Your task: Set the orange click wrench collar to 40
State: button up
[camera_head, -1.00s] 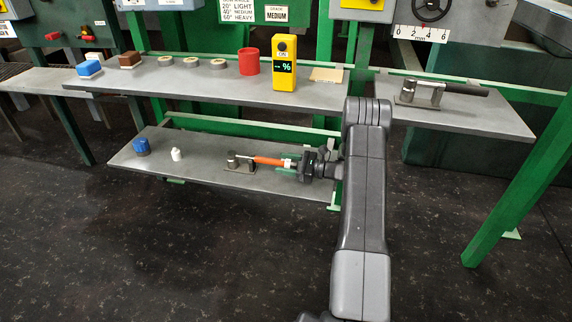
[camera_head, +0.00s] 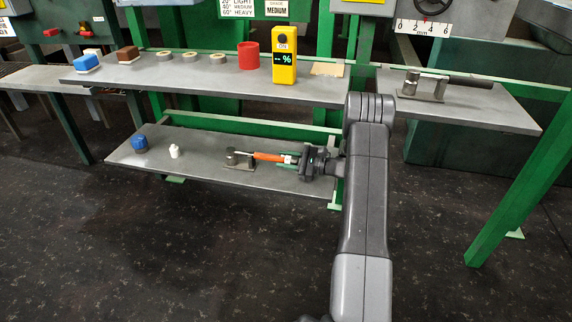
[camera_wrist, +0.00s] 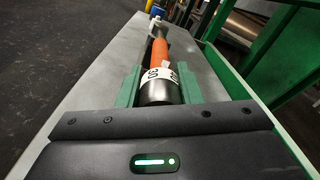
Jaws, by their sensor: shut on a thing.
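The orange click wrench (camera_head: 268,157) lies across a small stand (camera_head: 240,164) on the lower shelf, its head end to the left. In the wrist view its orange handle (camera_wrist: 159,52) points away from me. Its steel collar (camera_wrist: 158,88) is at the near end, beside a white scale band (camera_wrist: 160,73) with black figures; one looks like 30 or 50, but I cannot be sure. My gripper (camera_head: 310,162) is at the wrench's right end. Its green fingers (camera_wrist: 158,92) are shut on the collar, one on each side. The gripper body hides the collar's near end.
The lower shelf (camera_head: 205,178) also holds a blue-topped knob (camera_head: 140,144) and a small white bottle (camera_head: 175,151). Above, the upper shelf (camera_head: 210,92) carries a yellow meter (camera_head: 284,57) and a red cup (camera_head: 248,56). A green post (camera_head: 520,180) stands at right.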

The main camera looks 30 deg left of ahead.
jog(key=shift+n+b, duration=0.7)
jog(key=shift+n, duration=0.4)
jog(key=o, duration=1)
jog(key=shift+d, duration=0.1)
jog(key=p+v, duration=0.3)
jog(key=v, duration=1)
jog(key=shift+w+d, duration=0.1)
jog(key=shift+d, duration=0.25)
